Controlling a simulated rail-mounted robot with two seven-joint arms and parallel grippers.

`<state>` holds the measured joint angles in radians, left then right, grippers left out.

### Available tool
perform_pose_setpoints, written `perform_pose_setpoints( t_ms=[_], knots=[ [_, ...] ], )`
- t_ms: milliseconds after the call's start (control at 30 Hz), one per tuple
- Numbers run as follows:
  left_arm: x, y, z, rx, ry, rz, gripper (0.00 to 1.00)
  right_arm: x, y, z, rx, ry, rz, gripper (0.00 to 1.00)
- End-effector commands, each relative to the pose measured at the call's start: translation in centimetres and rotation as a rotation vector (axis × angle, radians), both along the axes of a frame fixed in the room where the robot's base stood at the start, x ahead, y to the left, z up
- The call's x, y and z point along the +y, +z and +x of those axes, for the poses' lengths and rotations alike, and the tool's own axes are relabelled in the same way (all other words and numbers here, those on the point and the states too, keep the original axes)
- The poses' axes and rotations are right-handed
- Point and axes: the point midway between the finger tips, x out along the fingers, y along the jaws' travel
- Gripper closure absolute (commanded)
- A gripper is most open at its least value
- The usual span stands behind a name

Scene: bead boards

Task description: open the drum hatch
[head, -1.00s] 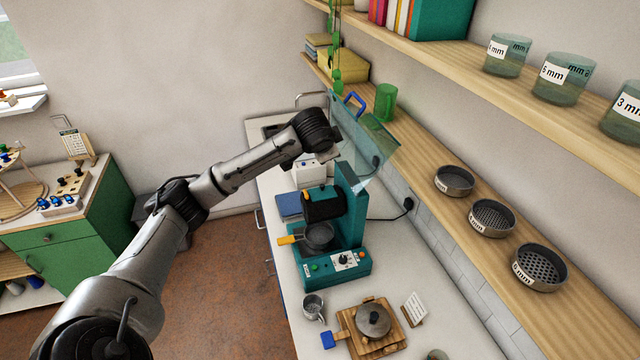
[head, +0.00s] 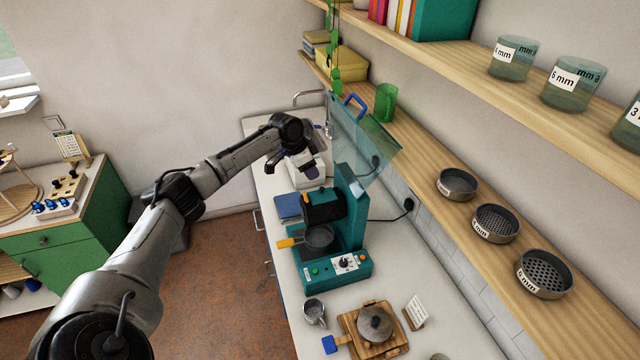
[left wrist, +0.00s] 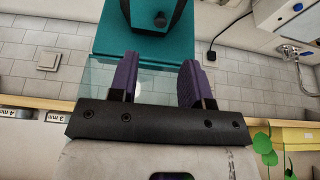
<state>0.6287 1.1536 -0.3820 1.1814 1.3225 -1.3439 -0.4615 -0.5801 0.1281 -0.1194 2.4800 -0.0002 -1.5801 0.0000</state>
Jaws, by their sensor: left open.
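The teal machine (head: 342,266) stands on the counter with a black drum (head: 324,206) on its column. A small orange knob (head: 306,196) shows at the drum's left end; I cannot clearly tell the hatch itself. My left gripper (head: 311,172) is just behind and above the drum in the head view, open and empty. In the left wrist view its purple fingers (left wrist: 157,82) are spread, with the teal housing (left wrist: 110,35) and a dark part with a black knob (left wrist: 160,18) beyond them. My right gripper is not in view.
A clear panel (head: 362,135) stands raised above the machine. A pan (head: 318,238) with an orange handle sits under the drum. A metal cup (head: 314,311) and a wooden board with a lidded pot (head: 375,324) stand in front. A shelf with sieves (head: 495,222) runs along the right.

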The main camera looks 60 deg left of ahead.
Motion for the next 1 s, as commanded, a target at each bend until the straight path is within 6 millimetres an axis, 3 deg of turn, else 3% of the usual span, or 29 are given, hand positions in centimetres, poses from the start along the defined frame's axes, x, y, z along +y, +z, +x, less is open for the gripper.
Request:
perform_pose_setpoints(
  t_ms=[200, 500, 1000],
  knots=[
    [-0.5, -3.6, 1.5, 0.001, 0.000, -0.002, 0.56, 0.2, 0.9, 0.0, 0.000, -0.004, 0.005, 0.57],
    [-0.7, -7.0, 2.9, -0.001, 0.002, -0.001, 0.56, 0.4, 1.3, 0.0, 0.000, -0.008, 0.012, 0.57],
    [-0.8, -7.9, 3.2, 0.000, -0.001, 0.001, 0.56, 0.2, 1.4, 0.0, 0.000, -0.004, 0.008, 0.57]
  ],
)
